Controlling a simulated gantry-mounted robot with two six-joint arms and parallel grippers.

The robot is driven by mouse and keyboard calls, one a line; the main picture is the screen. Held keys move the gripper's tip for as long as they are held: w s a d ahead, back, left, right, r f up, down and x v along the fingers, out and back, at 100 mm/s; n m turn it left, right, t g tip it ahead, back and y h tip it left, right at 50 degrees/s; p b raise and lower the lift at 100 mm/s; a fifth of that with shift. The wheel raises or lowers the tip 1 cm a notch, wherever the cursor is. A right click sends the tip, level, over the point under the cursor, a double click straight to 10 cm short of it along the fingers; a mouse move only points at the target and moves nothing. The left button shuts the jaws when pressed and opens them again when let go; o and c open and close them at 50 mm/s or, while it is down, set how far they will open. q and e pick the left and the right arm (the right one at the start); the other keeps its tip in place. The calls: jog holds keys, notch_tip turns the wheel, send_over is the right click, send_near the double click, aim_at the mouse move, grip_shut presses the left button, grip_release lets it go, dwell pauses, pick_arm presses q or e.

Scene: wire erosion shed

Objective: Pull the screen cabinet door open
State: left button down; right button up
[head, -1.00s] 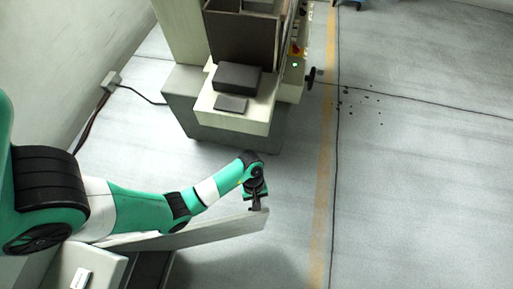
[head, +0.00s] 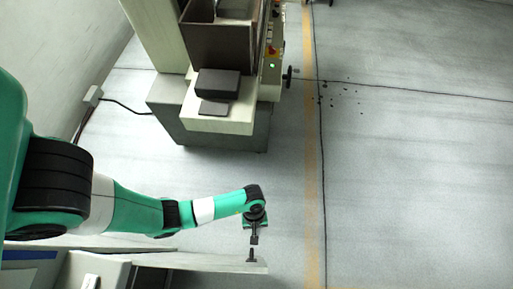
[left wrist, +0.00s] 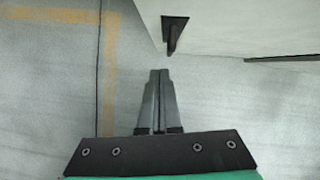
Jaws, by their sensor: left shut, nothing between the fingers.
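The screen cabinet (head: 95,270) is at the lower left of the head view, partly hidden by my left arm. Its pale door (head: 205,262) shows nearly edge-on and stands out to the right from the cabinet. A small dark handle (head: 251,256) sits near the door's free end. My left gripper (head: 254,240) is shut and empty, close to the handle. In the left wrist view, the shut fingers (left wrist: 158,72) point up toward the dark handle (left wrist: 174,32) on the door (left wrist: 240,25), with a gap between them. My right gripper is not in view.
A machine (head: 210,130) with dark boxes on its ledge stands beyond my left arm. A cable runs on the floor from a wall box (head: 93,94). Small dark bits (head: 340,90) lie on the floor at the upper right. The floor right of the yellow line is mostly clear.

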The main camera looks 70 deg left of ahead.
pick_arm(q)
jog(key=w+a+r+p, duration=0.3)
jog(key=a+r, duration=0.4)
jog(key=r, duration=0.2)
jog(key=shift+r+p, duration=0.15)
jog(key=shift+p, duration=0.25)
